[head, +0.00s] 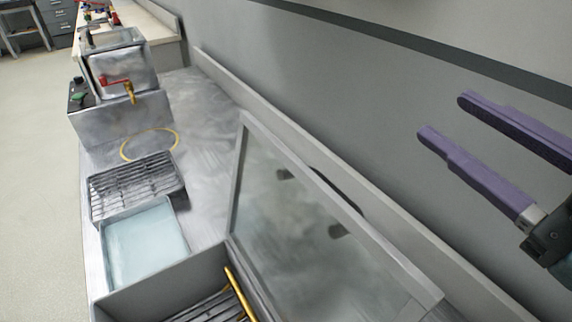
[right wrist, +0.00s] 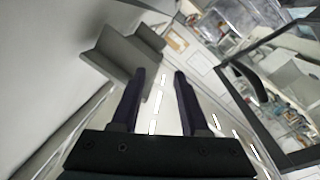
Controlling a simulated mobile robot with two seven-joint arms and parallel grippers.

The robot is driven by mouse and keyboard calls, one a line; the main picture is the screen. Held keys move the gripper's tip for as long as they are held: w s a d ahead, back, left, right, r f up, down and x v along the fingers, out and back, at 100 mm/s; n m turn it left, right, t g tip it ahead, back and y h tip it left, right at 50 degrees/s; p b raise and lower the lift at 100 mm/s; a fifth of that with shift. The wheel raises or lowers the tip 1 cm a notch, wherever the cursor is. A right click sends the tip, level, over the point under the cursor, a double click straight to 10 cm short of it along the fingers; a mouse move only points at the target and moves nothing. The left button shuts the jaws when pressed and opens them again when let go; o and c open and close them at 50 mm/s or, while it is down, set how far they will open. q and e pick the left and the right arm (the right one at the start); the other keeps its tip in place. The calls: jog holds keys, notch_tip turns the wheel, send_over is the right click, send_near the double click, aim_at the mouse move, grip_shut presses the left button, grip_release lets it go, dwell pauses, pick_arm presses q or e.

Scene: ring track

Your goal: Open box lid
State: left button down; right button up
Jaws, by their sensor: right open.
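The grey metal box (head: 165,282) stands at the bottom of the head view, with a yellow rod and slats inside it. Its lid (head: 290,225), a framed panel with a greyish pane, stands raised and tilted back toward the wall. My right gripper (head: 440,117) is at the upper right of the head view, with purple fingers spread and nothing between them. It is apart from the lid, up and to its right. In the right wrist view the two dark fingers (right wrist: 158,78) also show apart and empty. My left gripper is not in view.
Beside the box are a pale blue tray (head: 145,243), a slatted rack (head: 135,187) and a yellow ring mark (head: 150,145) on the metal counter. A metal tank with a red-handled tap (head: 120,72) stands beyond. The grey wall (head: 330,110) runs along the right.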

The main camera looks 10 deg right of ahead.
aim_at(334, 188)
jog(key=s+a+f+n+y+b, duration=0.2)
jog(key=f+n+y+b, duration=0.1)
jog(key=f+y+b, duration=0.15)
jog(key=s+a+f+n+y+b, duration=0.2)
jog(key=s+f+n+y+b, duration=0.1)
jog(key=f+b, duration=0.3)
jog(key=shift+n+g+y, duration=0.3)
jog(key=shift+n+y, duration=0.1)
jog(key=shift+y, duration=0.05)
jog(key=p+x, duration=0.2)
jog(key=x, duration=0.7)
jog(key=shift+a+r, duration=0.15)
jog(key=shift+a, duration=0.05)
jog(key=shift+w+a, duration=0.3)
jog(key=shift+w, duration=0.1)
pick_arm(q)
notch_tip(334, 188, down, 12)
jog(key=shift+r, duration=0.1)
pick_arm(e)
jog(key=shift+c, duration=0.2)
grip_shut()
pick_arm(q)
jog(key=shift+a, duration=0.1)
